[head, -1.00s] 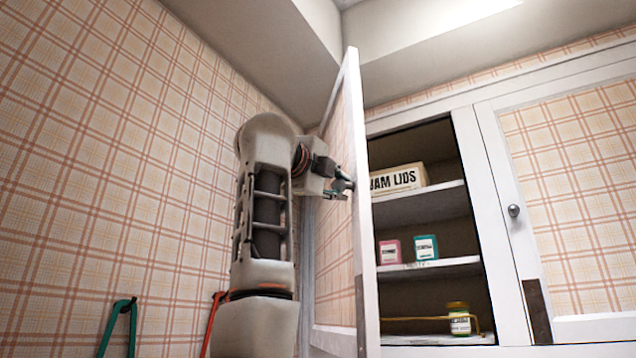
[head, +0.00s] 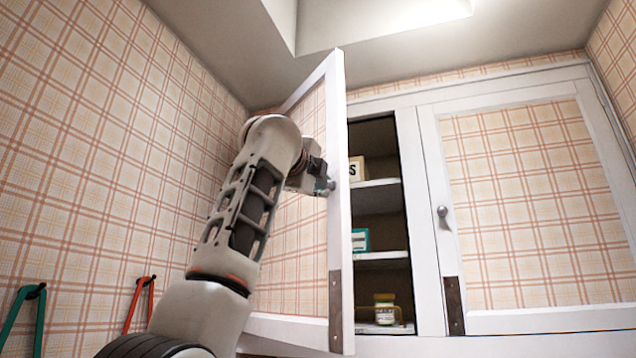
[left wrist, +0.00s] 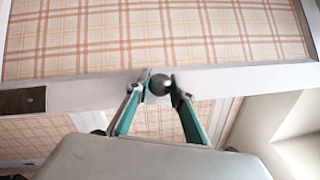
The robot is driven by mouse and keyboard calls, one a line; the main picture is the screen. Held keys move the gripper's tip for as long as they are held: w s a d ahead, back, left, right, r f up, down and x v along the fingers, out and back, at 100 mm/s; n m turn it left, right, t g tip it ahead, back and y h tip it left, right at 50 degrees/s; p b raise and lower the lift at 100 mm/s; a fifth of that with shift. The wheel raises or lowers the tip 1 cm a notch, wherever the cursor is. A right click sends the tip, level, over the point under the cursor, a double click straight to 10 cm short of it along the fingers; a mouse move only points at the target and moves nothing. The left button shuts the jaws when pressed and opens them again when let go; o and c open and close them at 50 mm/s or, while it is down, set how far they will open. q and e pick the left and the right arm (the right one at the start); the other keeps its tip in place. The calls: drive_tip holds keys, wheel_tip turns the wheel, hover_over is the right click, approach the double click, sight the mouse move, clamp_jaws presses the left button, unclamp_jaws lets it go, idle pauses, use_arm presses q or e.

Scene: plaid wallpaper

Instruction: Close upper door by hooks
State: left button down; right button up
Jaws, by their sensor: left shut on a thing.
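The upper cupboard's left door (head: 338,215) stands part open, swung out, white-framed with a plaid panel. My left gripper (head: 326,186) is at the door's free edge. In the left wrist view the left gripper's green fingers (left wrist: 159,86) are shut around the door's round grey knob (left wrist: 160,84). A dark metal plate (head: 335,310) is on the door's lower edge; it also shows in the left wrist view (left wrist: 22,101). A matching plate (head: 454,305) is on the closed right door (head: 535,205), which has a grey knob (head: 442,212). My right gripper is in neither view.
Shelves (head: 376,184) inside hold a lettered box (head: 356,168), a teal box (head: 360,240) and a jar (head: 384,309). A green hook-like handle (head: 22,318) and a red one (head: 137,305) hang on the left wall.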

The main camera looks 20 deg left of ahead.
use_arm(q)
drive_tip(key=c, duration=1.8)
unclamp_jaws()
drive_tip(key=shift+o, duration=0.2)
drive_tip(key=shift+s, duration=0.7)
drive_tip(key=s+f, duration=0.1)
drive_tip(key=s, duration=0.9)
drive_tip(key=shift+s+a+f, duration=0.2)
drive_tip(key=shift+s+a, duration=0.05)
drive_tip(key=shift+a, duration=0.15)
